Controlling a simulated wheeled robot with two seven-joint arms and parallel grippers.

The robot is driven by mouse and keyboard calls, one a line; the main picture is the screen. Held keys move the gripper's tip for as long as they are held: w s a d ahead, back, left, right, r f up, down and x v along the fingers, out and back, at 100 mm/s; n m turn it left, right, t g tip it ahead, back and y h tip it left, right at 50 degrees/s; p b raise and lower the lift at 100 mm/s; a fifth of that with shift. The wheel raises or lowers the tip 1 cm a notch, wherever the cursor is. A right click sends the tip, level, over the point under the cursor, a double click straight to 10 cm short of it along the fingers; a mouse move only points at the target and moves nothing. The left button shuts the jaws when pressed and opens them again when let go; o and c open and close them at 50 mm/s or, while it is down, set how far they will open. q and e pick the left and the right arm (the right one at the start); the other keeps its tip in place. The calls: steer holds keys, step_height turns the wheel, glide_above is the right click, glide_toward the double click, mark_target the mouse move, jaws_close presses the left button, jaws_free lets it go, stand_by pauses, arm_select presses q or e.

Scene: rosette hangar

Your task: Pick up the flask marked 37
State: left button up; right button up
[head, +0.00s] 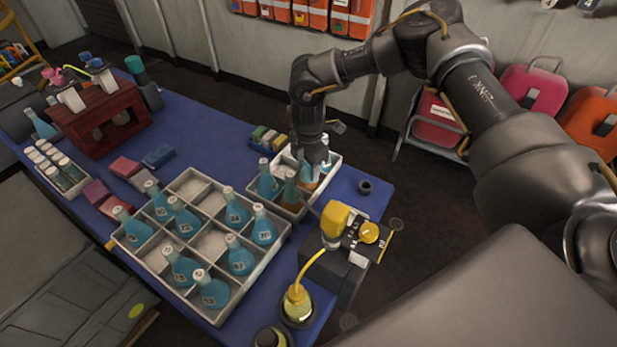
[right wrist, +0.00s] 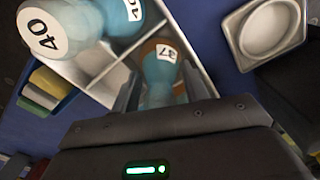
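The flask marked 37 (right wrist: 163,72) stands in a cell of a small white tray (head: 322,184) at the far right of the blue table. It is blue with a brownish band near its label, and my gripper body hides part of it in the right wrist view. My right gripper (head: 313,160) points down over it. In the right wrist view the right gripper (right wrist: 160,85) has its fingers apart, one on each side of the flask; firm contact does not show. My left gripper is not in view.
A flask marked 40 (right wrist: 48,32) and another blue flask (right wrist: 120,15) stand close by in the tray. A large divided tray (head: 212,322) with several blue flasks is to the left. A yellow-topped device (head: 338,222) stands in front, and a small dark ring (head: 364,187) lies to the right.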

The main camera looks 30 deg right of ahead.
steer(key=shift+c, duration=1.4)
